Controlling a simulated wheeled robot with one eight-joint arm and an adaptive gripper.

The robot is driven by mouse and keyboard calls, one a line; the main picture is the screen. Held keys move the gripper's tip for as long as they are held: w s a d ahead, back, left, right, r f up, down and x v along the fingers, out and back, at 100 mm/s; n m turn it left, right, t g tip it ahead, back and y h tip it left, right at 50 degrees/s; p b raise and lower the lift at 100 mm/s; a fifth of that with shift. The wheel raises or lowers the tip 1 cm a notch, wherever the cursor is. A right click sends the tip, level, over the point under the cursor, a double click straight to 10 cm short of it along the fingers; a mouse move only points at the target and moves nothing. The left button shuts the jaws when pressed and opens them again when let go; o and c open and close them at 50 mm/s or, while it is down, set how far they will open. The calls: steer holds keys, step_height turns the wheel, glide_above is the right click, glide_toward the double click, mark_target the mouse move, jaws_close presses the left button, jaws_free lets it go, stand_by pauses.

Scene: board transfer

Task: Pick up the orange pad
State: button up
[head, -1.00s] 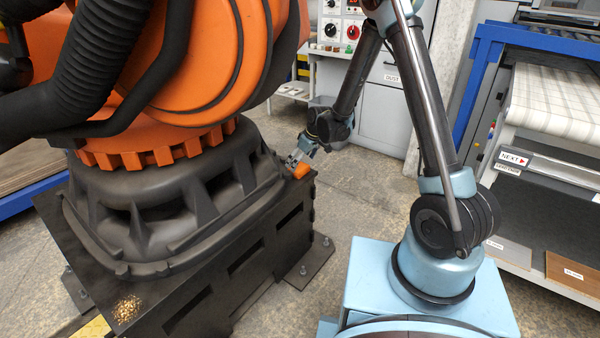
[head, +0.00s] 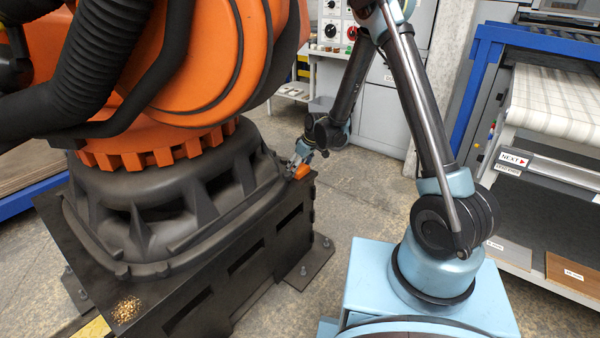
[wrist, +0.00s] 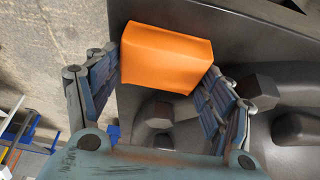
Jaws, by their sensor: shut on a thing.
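The orange pad (wrist: 166,57) is a small soft-looking block between the two fingers of my gripper (wrist: 160,75) in the wrist view. The fingers press on its left and right ends. In the head view the orange pad (head: 301,172) is at the far right corner of the black pedestal (head: 262,243), with my gripper (head: 296,167) on it from above. The fingers partly hide the pad in the head view. I cannot tell whether the pad touches the pedestal top.
The large orange robot arm (head: 190,60) stands on its dark base (head: 180,200) close to the left of my gripper. Bolt heads (wrist: 157,113) show near the fingers. A shelf rack (head: 520,190) stands at the right. The floor (head: 370,205) between is clear.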

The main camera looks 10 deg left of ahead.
steer(key=shift+r, duration=0.1)
step_height(320, 180, up, 10)
stand_by(0.6)
steer(key=shift+o, duration=0.6)
steer(key=shift+w, duration=0.1)
steer(key=shift+c, duration=0.5)
